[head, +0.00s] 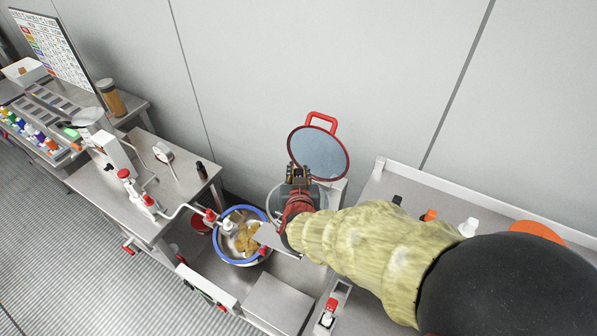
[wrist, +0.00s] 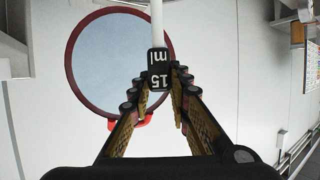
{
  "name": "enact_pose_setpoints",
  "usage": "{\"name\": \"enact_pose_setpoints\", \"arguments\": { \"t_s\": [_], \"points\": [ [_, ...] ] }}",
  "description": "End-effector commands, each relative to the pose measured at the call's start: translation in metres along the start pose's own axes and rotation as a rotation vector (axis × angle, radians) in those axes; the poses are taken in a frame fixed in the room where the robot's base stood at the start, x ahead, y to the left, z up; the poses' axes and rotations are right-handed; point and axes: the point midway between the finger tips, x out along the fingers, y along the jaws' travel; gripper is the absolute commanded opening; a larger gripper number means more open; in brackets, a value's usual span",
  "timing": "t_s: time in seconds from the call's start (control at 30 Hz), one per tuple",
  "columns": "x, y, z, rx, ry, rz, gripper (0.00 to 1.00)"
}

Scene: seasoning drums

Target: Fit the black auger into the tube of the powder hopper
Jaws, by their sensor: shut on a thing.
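I cannot make out an auger. A pale funnel-like vessel (head: 89,118) on the left bench may be the powder hopper; its tube is not clear.
The red-handled disc (head: 318,152) stands near the wall; it also shows in the wrist view (wrist: 103,60). A blue-rimmed drum (head: 226,257) with yellow contents stands below my arm. The left bench (head: 178,197) carries white and red pipework. Small items sit on the right bench (head: 374,190).

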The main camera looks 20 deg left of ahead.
Motion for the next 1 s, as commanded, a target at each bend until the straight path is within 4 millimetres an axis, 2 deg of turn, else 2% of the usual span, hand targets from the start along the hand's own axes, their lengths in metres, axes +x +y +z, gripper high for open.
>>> {"name": "enact_pose_setpoints", "arguments": {
  "t_s": [1.0],
  "points": [
    [0.009,0.0,0.022,0.001,0.0,0.0,0.0]
  ]
}}
